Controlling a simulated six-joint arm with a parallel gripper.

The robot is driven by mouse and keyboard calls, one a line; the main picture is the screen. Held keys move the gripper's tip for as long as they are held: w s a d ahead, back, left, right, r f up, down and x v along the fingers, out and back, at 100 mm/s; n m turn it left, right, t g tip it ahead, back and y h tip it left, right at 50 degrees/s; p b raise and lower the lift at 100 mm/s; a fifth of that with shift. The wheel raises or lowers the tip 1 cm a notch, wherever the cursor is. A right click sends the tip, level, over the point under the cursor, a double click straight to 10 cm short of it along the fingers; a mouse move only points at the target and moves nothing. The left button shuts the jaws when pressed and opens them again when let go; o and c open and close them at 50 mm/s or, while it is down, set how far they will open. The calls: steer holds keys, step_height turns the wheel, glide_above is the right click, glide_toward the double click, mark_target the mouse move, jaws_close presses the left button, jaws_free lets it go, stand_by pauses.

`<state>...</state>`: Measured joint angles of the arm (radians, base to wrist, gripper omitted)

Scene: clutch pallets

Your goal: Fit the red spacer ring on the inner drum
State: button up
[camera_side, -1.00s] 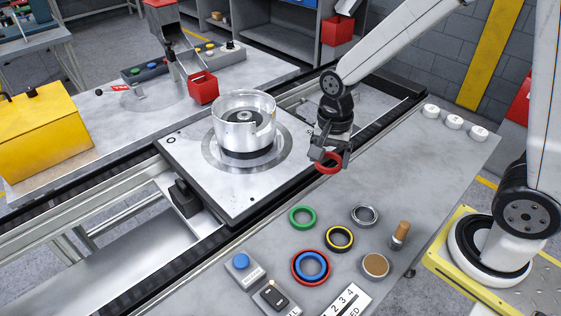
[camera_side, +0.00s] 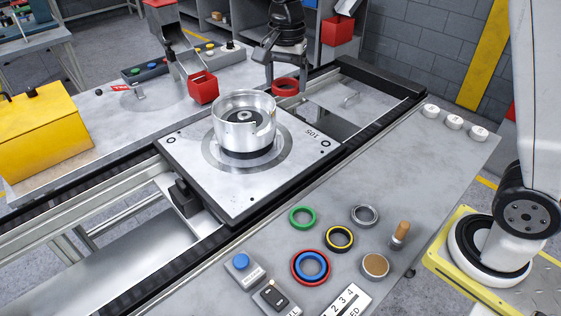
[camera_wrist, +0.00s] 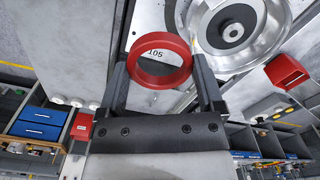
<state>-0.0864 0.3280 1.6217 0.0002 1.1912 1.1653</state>
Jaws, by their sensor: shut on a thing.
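The red spacer ring (camera_side: 285,87) is held between the fingers of my gripper (camera_side: 286,76), which is shut on it. The ring hangs above the far right corner of the pallet, clear of any surface. The wrist view shows the ring (camera_wrist: 133,65) between the two dark fingers of my gripper (camera_wrist: 160,73). The silver drum housing (camera_side: 231,118) stands on the pallet (camera_side: 200,193), to the left of and below the ring. The inner drum (camera_side: 244,116) sits inside it with a dark centre, and shows more openly in the wrist view (camera_wrist: 232,28).
On the front table lie a green ring (camera_side: 302,217), a yellow-black ring (camera_side: 339,239), a steel ring (camera_side: 364,215) and a larger red ring (camera_side: 296,279) around a blue ring (camera_side: 312,264). A wooden-handled tool (camera_side: 401,234) stands nearby. A red bin (camera_side: 203,88) hangs behind the housing.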

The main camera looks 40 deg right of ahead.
steer(key=shift+w+r, duration=0.2)
steer(key=shift+r, duration=0.15)
glide_above(244, 115)
steer(key=f, duration=0.9)
steer(key=shift+s+d+f, duration=0.1)
steer(key=shift+s+f, duration=0.05)
steer(key=shift+s, duration=0.05)
steer(key=shift+f, duration=0.1)
steer(key=shift+w+f, duration=0.2)
steer(key=shift+f, duration=1.55)
